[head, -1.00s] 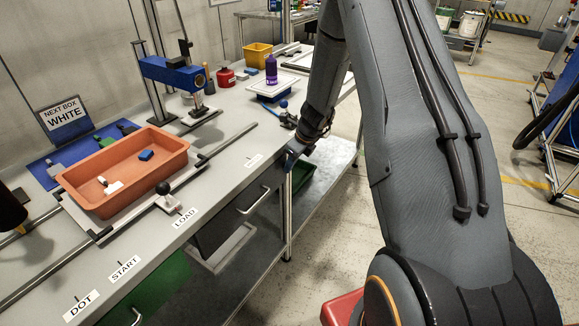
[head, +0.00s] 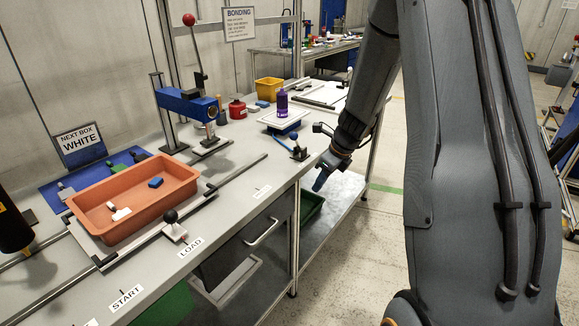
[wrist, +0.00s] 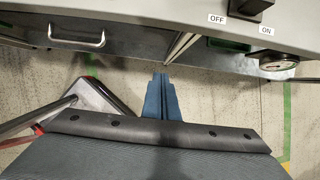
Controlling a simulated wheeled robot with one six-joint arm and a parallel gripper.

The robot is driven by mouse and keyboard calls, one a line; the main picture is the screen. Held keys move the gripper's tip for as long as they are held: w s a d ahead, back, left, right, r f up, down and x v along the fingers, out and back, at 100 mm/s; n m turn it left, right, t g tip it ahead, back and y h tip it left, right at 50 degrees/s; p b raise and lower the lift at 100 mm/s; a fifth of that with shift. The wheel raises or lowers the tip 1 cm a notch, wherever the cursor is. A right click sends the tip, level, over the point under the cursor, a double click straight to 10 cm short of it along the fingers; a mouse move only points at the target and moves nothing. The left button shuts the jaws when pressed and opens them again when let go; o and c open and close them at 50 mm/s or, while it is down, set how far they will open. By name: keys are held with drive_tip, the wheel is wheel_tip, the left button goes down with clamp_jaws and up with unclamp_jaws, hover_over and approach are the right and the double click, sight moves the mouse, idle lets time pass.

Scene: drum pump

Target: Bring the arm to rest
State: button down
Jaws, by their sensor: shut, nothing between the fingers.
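My gripper (head: 320,181) hangs off the front edge of the bench, pointing down over the lower shelf. Its blue fingers also show in the wrist view (wrist: 161,98), closed together with nothing between them. In the head view my arm comes down from the upper right, its large grey link filling the right side. In the wrist view the fingers are apart from the bench front, with bare floor below.
The bench (head: 225,225) holds an orange tray (head: 178,211) with a white and a blue piece, a blue press (head: 190,103), a purple bottle (head: 282,101) and a yellow bin (head: 269,91). A drawer handle (wrist: 77,35) is near the gripper. Open floor lies right.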

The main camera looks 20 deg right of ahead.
drive_tip(key=s+a+r+n+g+h, duration=0.1)
drive_tip(key=s+a+n, duration=0.3)
drive_tip(key=s+n, duration=0.4)
drive_tip(key=s+a+r+n+g, duration=0.1)
drive_tip(key=s+a+r+n, duration=0.2)
drive_tip(key=s+n, duration=0.5)
drive_tip(key=s+a+r+n+h, duration=0.1)
drive_tip(key=s+a+r+n, duration=0.2)
drive_tip(key=n, duration=1)
drive_tip(key=s+a, duration=0.2)
drive_tip(key=s, duration=0.3)
drive_tip(key=shift+s+a+g+h, duration=0.25)
drive_tip(key=shift+s+g+h, duration=0.05)
drive_tip(key=shift+s+g, duration=0.1)
